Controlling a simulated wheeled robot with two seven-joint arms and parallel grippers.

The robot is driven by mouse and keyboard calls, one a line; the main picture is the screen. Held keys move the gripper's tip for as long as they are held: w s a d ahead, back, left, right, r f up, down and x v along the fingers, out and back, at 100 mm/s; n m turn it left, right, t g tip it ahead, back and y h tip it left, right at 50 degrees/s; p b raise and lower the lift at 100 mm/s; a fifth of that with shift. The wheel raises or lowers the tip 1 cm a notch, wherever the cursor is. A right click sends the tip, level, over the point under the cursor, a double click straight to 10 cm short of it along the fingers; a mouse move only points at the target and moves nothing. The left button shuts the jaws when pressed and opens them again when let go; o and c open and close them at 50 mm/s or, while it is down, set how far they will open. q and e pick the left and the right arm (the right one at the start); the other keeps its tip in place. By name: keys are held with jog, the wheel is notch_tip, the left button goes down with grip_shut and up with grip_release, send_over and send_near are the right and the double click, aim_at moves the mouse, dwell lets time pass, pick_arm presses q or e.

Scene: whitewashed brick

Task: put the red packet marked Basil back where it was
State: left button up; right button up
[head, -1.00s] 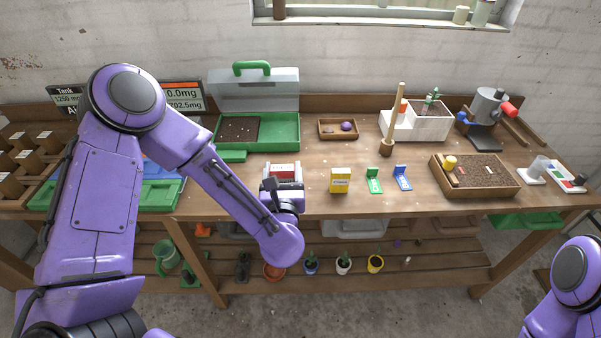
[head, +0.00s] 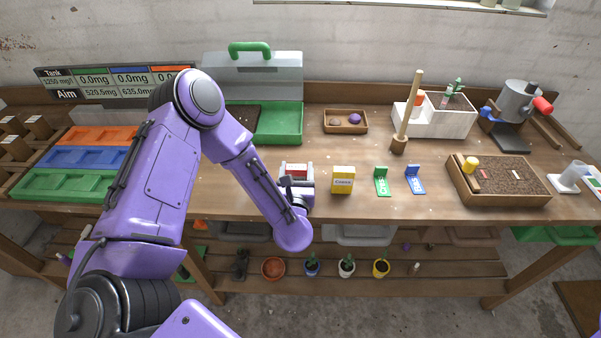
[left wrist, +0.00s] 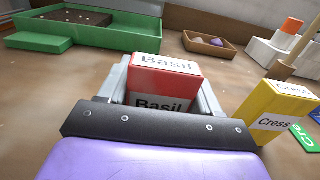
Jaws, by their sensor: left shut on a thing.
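The red packet marked Basil (left wrist: 162,80) stands upright between the fingers of my left gripper in the left wrist view. It has a white top band with its name. In the head view only a small red and white part of the packet (head: 296,171) shows above the gripper. My left gripper (head: 297,178) is shut on it, over the front part of the bench, left of the yellow Cress packet (head: 343,181). Whether the packet's base touches the bench is hidden. My right gripper is not in view.
Green and blue label stands (head: 382,182) stand right of the yellow packet. A green tray with a clear lid (head: 278,124) and a small wooden tray (head: 345,131) are behind. A soil box (head: 500,198) is at the right. Coloured trays (head: 75,184) lie left. Bare bench surrounds the gripper.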

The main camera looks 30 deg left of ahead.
pick_arm(q)
jog(key=shift+s+a, duration=0.1)
jog(key=shift+s, duration=0.25)
jog(key=o, duration=0.8)
jog(key=shift+f, duration=0.1)
jog(key=o, duration=0.3)
jog(key=shift+w, duration=0.2)
jog(key=shift+o, duration=0.2)
jog(key=shift+w, duration=0.1)
